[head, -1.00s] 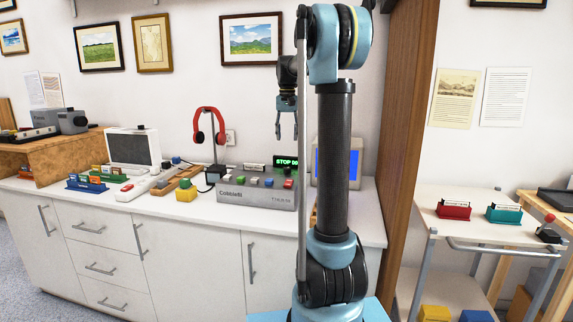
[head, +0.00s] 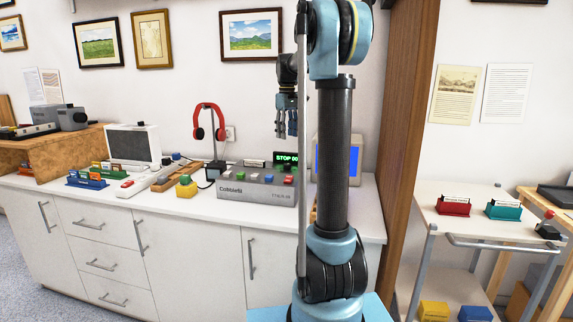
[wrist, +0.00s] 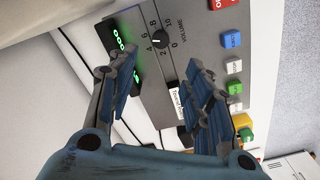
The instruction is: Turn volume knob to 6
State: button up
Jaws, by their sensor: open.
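The volume knob (wrist: 161,39) is a small black round knob on a grey panel (wrist: 190,38) in the wrist view. I cannot make out the knob in that view.
A green-lit display (head: 286,158) stands at the console's back edge. Colored buttons (wrist: 232,67) line the panel. Red headphones (head: 209,122) on a stand and a yellow block (head: 186,188) are to the left. A blue screen (head: 324,158) is behind my arm.

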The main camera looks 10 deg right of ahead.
aim_at(287, 161)
notch_tip(287, 161, down, 13)
jog(key=shift+f, duration=0.1)
dwell(0.4)
jog(key=c, duration=1.1)
